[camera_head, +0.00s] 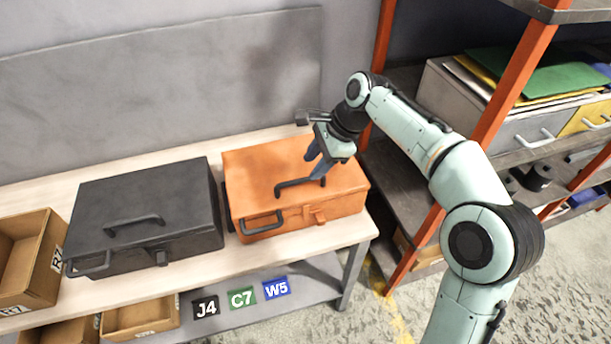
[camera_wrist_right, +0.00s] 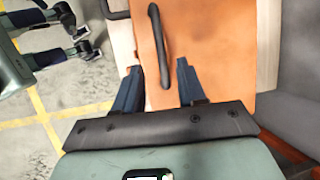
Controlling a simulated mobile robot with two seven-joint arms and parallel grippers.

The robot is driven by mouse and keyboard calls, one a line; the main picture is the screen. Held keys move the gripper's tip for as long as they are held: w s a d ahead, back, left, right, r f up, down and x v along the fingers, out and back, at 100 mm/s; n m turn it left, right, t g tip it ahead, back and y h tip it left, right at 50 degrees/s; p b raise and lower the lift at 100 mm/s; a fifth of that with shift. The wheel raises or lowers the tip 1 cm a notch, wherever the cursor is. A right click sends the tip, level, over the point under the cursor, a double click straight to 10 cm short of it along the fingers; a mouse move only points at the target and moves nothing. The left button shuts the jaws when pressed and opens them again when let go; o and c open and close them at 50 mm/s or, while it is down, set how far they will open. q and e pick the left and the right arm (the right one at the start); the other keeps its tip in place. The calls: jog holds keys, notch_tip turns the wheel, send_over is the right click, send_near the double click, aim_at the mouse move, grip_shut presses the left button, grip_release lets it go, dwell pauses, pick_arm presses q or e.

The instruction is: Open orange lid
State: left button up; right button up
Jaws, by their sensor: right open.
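The orange toolbox (camera_head: 285,216) stands on the wooden bench top with its orange lid (camera_head: 255,166) down. A dark bar handle (camera_head: 296,184) is on the lid, and another is on the front beside an orange latch. My right gripper (camera_head: 315,166) is open over the lid, its blue fingers pointing down close to the handle's right part. In the right wrist view, the lid (camera_wrist_right: 205,40) and its handle (camera_wrist_right: 158,42) show ahead of the open right gripper (camera_wrist_right: 158,72). The handle's near end appears between the fingers; contact cannot be told. My left gripper is not seen.
A black toolbox (camera_head: 150,210) stands close to the orange one's left. Cardboard bins (camera_head: 30,255) sit at the far left. A grey wall panel (camera_head: 160,95) is behind the bench, and an orange-posted shelf (camera_head: 510,85) with drawers is on the right.

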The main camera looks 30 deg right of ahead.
aim_at(302, 179)
jog(key=x, duration=0.5)
jog(key=shift+w+f+b, duration=0.1)
jog(key=shift+f+b, duration=0.05)
jog(key=shift+b, duration=0.2)
grip_shut()
